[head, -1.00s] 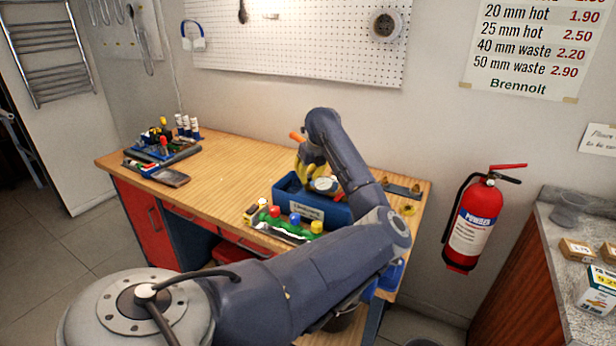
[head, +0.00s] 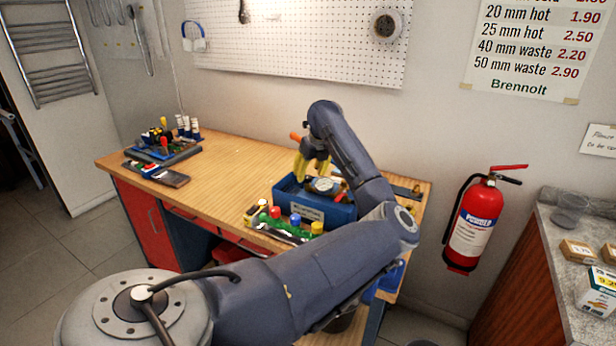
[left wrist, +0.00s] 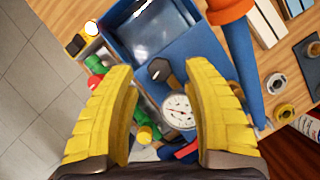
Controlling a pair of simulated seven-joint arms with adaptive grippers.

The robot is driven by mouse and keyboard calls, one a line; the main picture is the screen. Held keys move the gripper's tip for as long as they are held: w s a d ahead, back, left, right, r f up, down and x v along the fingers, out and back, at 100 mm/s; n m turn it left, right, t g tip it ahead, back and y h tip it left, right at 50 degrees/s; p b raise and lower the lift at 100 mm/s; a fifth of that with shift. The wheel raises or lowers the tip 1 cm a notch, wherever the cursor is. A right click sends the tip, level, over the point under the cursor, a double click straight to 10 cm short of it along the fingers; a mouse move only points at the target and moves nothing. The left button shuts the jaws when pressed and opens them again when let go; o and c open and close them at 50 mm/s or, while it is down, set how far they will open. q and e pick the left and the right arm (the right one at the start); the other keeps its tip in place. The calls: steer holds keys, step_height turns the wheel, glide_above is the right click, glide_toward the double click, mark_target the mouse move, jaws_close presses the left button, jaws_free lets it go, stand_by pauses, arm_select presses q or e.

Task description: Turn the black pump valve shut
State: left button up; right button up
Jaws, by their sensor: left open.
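The blue test pump (head: 340,214) stands at the front right of the wooden bench, with a white round gauge (left wrist: 178,110) on top. The black pump valve (left wrist: 159,69) shows in the left wrist view as a dark knob above and left of the gauge. In the head view I cannot make it out behind my fingers. My left gripper (head: 311,172) has yellow fingers and points down over the pump. It is open, and the knob appears between its fingertips in the wrist view, apparently not gripped. My right gripper is not in view.
The pump's blue lever with an orange grip (left wrist: 230,9) rises right of the fingers. A row of coloured valves (head: 290,222) lies along the pump's front. Trays of tools (head: 160,152) stand at the bench's far left; the bench between is clear.

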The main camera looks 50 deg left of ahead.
arm_select(q)
steer(key=v, duration=0.9)
steer(key=shift+r, duration=0.3)
steer(key=shift+s, duration=0.1)
